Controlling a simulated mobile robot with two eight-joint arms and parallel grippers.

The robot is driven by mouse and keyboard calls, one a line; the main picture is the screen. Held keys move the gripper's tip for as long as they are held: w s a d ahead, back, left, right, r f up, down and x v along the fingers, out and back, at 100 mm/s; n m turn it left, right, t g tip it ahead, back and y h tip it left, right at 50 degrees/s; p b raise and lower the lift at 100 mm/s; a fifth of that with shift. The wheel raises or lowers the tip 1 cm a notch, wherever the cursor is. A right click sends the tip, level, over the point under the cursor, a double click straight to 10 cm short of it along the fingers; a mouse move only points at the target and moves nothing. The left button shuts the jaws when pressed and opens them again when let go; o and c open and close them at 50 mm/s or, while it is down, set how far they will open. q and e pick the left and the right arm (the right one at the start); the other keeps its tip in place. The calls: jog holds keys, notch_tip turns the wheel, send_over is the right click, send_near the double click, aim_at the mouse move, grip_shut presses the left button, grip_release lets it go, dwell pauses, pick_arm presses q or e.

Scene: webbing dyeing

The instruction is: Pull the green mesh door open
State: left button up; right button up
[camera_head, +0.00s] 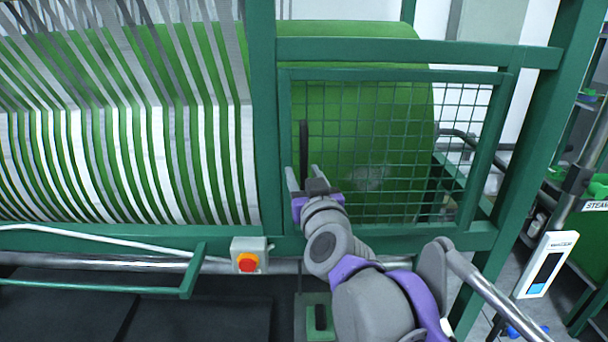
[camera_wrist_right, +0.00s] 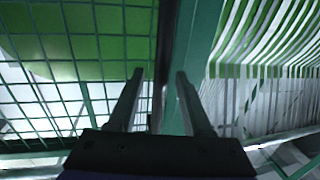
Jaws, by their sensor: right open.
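The green mesh door (camera_head: 395,216) sits flush in its green frame, in front of a large green roller, and looks shut. Its handle, a dark upright bar (camera_head: 304,148), is near the door's left edge. My right gripper (camera_head: 305,172) is open at the lower part of the handle. In the right wrist view, the open fingers (camera_wrist_right: 160,75) point at the door, with the dark handle bar (camera_wrist_right: 164,45) between them in the picture. I cannot tell whether they touch it. The mesh (camera_wrist_right: 75,95) shows at left there. My left gripper is not in view.
Striped webbing (camera_head: 120,130) over the roller fills the left. A green post (camera_head: 264,120) stands left of the door. An emergency stop box (camera_head: 248,256) and a green rail (camera_head: 100,290) are below. A white panel with a screen (camera_head: 547,265) stands at right.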

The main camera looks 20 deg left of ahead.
grip_shut()
dwell(1.4)
